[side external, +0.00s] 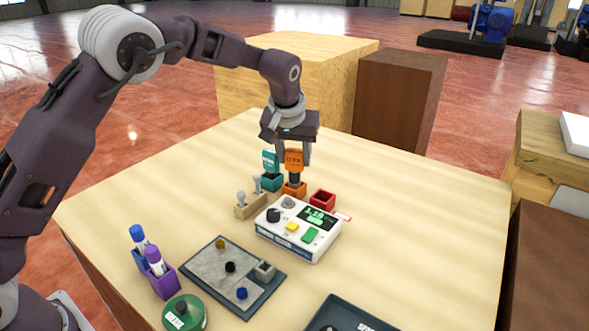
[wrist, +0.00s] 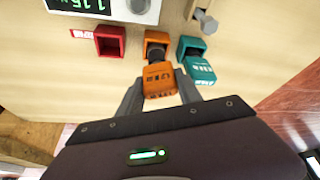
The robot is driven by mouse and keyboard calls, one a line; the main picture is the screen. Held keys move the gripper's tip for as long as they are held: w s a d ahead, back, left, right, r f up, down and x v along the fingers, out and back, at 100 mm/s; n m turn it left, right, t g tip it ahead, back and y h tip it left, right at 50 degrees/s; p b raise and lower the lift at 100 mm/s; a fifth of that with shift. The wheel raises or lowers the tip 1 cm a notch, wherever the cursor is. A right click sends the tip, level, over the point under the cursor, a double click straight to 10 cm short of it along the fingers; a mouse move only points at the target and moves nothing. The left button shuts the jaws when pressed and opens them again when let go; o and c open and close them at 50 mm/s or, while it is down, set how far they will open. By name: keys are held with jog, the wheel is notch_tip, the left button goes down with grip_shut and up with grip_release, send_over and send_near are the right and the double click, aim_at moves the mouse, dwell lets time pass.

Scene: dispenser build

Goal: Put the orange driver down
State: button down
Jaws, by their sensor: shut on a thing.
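The orange driver (side external: 294,158) is upright between the fingers of my gripper (side external: 292,160), which is shut on it. Its lower end meets the orange holder (side external: 294,190). In the wrist view the orange driver (wrist: 158,80) sits between my fingertips (wrist: 160,88), and its dark shaft reaches into the opening of the orange holder (wrist: 157,37). How deep the shaft sits is hidden. A teal driver (side external: 270,162) stands in the teal holder (side external: 271,183) just left of it in the side view.
A red holder (side external: 322,199) beside the orange one is empty. A white device with a green display (side external: 298,229) stands in front. A wooden block with grey pegs (side external: 251,204) is at the left. A grey tray (side external: 222,289) and a purple pen holder (side external: 163,280) are nearer the camera.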

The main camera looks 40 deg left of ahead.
jog(key=shift+f, duration=1.25)
jog(key=c, duration=1.1)
grip_release()
jog(key=shift+f, duration=0.1)
jog(key=v, duration=1.2)
